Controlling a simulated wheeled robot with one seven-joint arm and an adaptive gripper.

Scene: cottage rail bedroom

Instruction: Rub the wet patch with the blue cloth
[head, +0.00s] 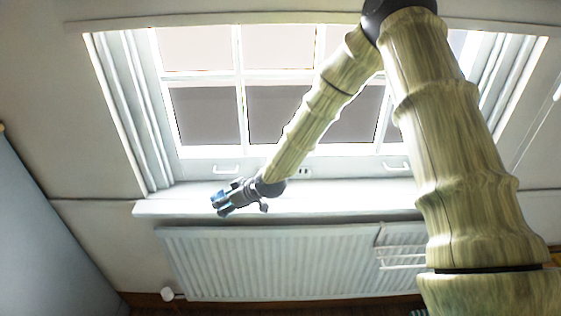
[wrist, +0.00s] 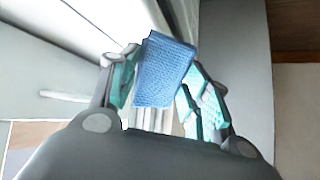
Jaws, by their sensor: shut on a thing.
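My gripper (head: 221,203) is at the left part of the white window sill, at the end of my outstretched arm. It is shut on the blue cloth (wrist: 165,70), a folded, textured piece held between the teal-padded fingers in the wrist view. A small bit of blue, the cloth (head: 217,199), shows at the fingertips in the head view. I cannot tell whether the cloth touches the sill. I cannot make out the wet patch in either view.
The window sill (head: 330,200) runs below a bright paned window (head: 280,110). A white ribbed radiator (head: 270,262) is under the sill, with a white rack (head: 400,250) at its right. A grey panel (head: 45,235) stands at the left.

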